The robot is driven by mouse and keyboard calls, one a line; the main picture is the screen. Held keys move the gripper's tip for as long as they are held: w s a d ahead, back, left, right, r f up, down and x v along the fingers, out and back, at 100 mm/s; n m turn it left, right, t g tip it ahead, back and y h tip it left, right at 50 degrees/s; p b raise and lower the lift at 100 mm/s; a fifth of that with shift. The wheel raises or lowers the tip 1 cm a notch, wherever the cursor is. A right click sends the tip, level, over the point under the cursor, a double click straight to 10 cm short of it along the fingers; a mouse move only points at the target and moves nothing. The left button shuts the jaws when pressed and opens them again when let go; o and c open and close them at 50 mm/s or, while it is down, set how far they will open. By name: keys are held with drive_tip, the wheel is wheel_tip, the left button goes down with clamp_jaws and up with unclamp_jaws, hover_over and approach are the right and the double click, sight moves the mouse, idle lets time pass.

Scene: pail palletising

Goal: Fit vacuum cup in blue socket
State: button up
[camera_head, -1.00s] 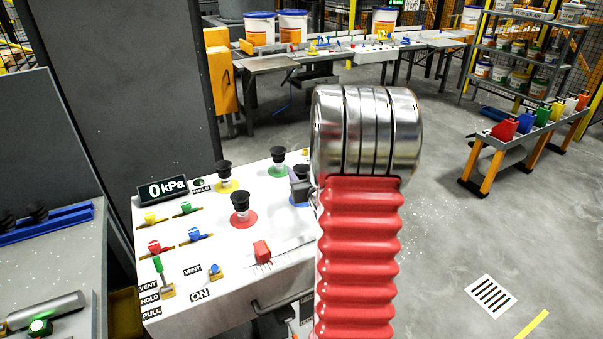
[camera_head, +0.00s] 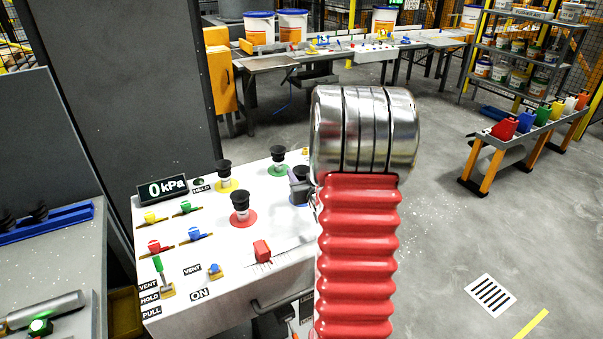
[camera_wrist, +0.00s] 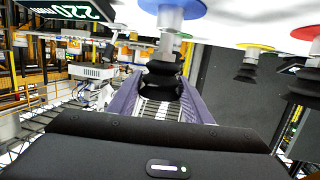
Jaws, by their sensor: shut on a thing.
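A black vacuum cup (camera_wrist: 163,82) with a pale stem is between the fingers of my gripper (camera_wrist: 160,92) in the wrist view, which shows the panel upside down. My gripper is shut on this cup. The stem lines up with the blue socket (camera_wrist: 181,8) and appears to meet it; I cannot tell whether it is fully seated. In the head view the cup (camera_head: 301,173) stands roughly upright over the blue socket (camera_head: 296,199), partly hidden by my gripper (camera_head: 300,190) and arm.
Other black cups stand in the yellow (camera_head: 228,186), green (camera_head: 278,170) and red (camera_head: 243,219) sockets of the white panel (camera_head: 212,230). A display (camera_head: 163,189) reads 0 kPa. Small coloured valves and a green lever (camera_head: 158,265) sit at the panel's left.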

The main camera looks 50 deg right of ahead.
drive_tip(key=shift+f, duration=1.1)
drive_tip(key=o, duration=1.2)
drive_tip(key=shift+c, duration=0.2)
